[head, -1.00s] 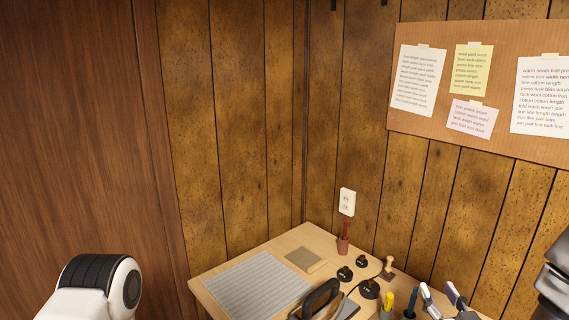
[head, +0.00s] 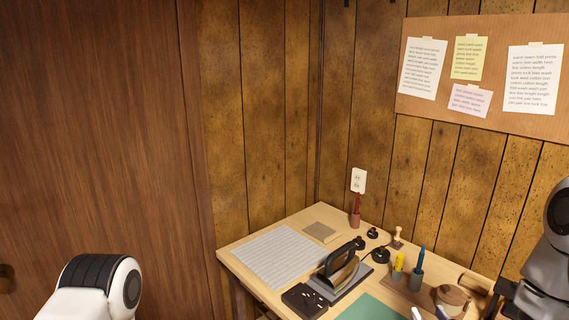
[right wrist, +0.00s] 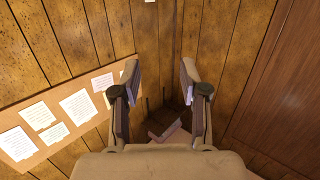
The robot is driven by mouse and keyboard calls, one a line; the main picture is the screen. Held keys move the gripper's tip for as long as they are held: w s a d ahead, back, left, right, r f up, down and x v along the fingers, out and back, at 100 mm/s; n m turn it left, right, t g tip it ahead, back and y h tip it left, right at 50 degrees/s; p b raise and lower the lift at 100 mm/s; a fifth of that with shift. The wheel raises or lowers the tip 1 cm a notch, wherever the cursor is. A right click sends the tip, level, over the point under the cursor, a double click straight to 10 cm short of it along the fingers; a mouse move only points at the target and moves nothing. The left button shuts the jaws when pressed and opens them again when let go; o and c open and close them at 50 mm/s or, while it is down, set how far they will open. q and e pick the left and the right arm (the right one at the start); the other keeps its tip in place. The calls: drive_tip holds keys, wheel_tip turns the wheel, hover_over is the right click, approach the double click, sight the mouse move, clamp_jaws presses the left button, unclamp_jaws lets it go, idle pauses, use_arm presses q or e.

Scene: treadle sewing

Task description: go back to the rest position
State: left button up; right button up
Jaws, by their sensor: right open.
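Behind the gap are the panelled wall corner and a small part of the table. My left gripper is out of view; only a white and black link of my left arm shows at the bottom left of the head view.
A wooden table (head: 240,262) stands in the corner. On it are a striped grey sheet (head: 279,257), an iron (head: 340,262), a dark block (head: 304,300), a green mat (head: 370,308) and a tool holder (head: 407,287). A cork board (head: 480,112) hangs above.

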drive_tip(key=s+a+f+g+b, duration=0.1)
drive_tip(key=s+f+g+b, duration=0.25)
drive_tip(key=f, duration=0.55)
drive_tip(key=s+a+f+n+g+y+b, duration=0.15)
drive_tip(key=s+f, duration=0.25)
drive_tip(key=f, duration=0.6)
drive_tip(key=s+a+f+g+h+b, duration=0.1)
drive_tip(key=s+a+f+g+b, duration=0.15)
drive_tip(key=f, duration=0.65)
drive_tip(key=s+f+m+g, duration=0.1)
drive_tip(key=s+f+g, duration=0.3)
drive_tip(key=s, duration=0.5)
drive_tip(key=s+d+f+m+g+b, duration=0.1)
drive_tip(key=s+f+g, duration=0.4)
drive_tip(key=s, duration=0.3)
drive_tip(key=shift+s+f, duration=0.35)
drive_tip(key=shift+f, duration=0.35)
